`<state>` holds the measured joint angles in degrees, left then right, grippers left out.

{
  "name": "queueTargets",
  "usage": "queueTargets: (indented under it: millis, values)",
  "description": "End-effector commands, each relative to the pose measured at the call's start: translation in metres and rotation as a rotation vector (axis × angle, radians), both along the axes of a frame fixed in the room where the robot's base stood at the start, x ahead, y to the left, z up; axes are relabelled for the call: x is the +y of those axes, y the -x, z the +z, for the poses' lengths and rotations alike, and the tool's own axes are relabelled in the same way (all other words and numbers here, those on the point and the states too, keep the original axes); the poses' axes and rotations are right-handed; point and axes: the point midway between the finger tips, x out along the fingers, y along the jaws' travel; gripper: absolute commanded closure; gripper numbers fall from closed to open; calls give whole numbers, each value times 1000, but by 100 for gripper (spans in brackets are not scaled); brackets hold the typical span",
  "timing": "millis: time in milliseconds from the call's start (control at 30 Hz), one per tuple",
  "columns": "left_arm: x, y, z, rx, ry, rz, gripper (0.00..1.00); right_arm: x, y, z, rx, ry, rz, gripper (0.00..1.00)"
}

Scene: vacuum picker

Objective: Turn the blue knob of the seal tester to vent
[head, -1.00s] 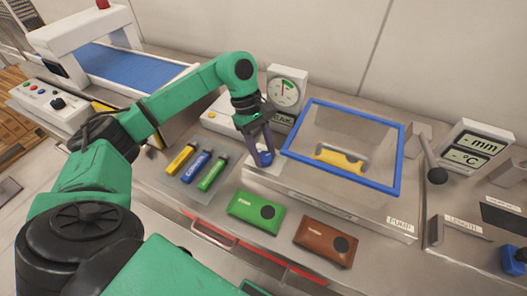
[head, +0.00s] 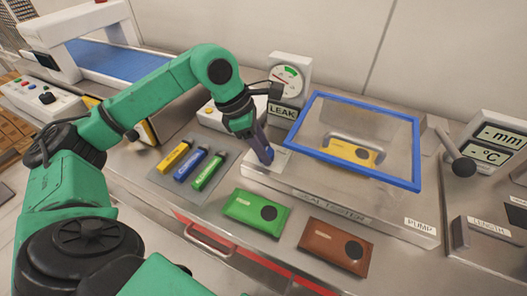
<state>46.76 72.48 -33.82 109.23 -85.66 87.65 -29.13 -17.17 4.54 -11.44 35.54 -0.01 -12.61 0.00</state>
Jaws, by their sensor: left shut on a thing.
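The seal tester (head: 375,215) is a pale box with a blue-framed clear lid (head: 418,150); a yellow pouch (head: 350,151) lies inside under the lid. My left gripper (head: 265,157) points down at the tester's left front corner, its fingers shut where the blue knob sits. The knob is hidden by the fingers, so its setting cannot be read. A round gauge (head: 288,80) with a green and red dial stands behind, above a dark LEAK sign (head: 283,112). My right gripper is not in view.
A green pouch (head: 245,202) and a brown pouch (head: 325,250) lie in front of the tester. Yellow, blue and green tubes lie on a grey mat (head: 170,178) to the left. A lever with a dark ball (head: 463,167) stands right of the lid.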

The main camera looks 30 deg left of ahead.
Motion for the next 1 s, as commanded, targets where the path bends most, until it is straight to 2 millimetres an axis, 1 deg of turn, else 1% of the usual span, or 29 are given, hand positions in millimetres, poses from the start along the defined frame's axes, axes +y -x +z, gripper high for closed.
queueTargets:
  millis: [33,100,400,600,1000]
  values:
    - [0,0,-1,-5,-1,38,100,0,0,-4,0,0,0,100]
    - [0,0,0,-5,0,94,100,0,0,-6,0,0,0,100]
    - [-1,0,1,-5,0,272,100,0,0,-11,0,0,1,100]
    - [-1,1,2,-5,2,326,100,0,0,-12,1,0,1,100]
    - [-1,0,2,-5,2,342,100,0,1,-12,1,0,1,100]
